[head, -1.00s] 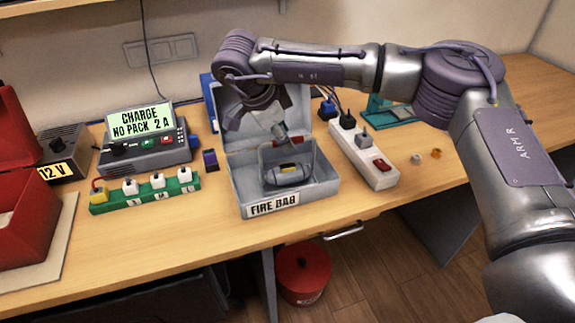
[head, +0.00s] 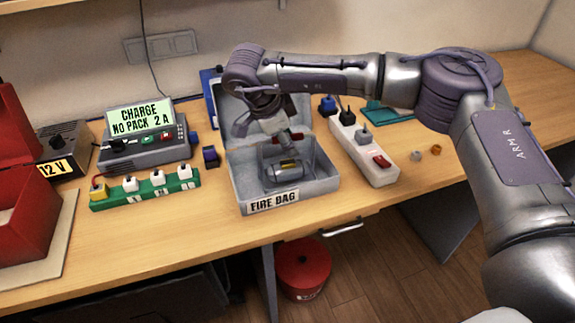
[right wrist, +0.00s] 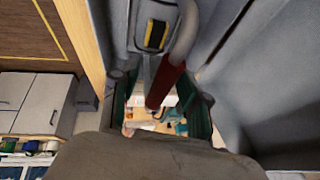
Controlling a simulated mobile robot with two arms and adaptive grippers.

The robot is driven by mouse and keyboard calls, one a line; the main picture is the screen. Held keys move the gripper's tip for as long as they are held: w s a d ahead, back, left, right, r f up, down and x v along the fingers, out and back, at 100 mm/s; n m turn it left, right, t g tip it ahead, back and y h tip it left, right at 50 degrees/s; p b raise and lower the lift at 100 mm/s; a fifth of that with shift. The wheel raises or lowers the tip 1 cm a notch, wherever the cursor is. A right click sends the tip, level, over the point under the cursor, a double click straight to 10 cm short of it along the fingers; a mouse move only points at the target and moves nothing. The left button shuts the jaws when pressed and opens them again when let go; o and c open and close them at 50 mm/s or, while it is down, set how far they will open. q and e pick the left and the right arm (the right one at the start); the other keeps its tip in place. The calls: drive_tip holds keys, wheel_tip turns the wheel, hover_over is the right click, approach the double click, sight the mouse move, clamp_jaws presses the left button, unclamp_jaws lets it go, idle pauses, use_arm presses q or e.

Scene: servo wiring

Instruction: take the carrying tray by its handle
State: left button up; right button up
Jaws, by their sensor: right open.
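The grey tray (head: 267,157) sits inside the open grey box labelled FIRE BAG (head: 325,178). A grey pack with a yellow mark (head: 283,173) lies in it. The handle has a red grip (head: 297,136), partly hidden by my right gripper (head: 288,145), which reaches down into the box from above. In the right wrist view the dark red grip (right wrist: 166,84) and its grey curved bar run between the two fingers of my open right gripper (right wrist: 160,108). I cannot tell whether a finger touches it. My left gripper is not in view.
The box's raised lid (head: 228,108) stands behind my gripper. A white power strip (head: 365,160) with plugs is close on the right. A charger (head: 150,152), a green strip (head: 145,193) and a red case (head: 25,215) are on the left. The bench front is clear.

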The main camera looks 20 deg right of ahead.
drive_tip(key=shift+c, duration=0.4)
clamp_jaws()
drive_tip(key=shift+r, duration=0.15)
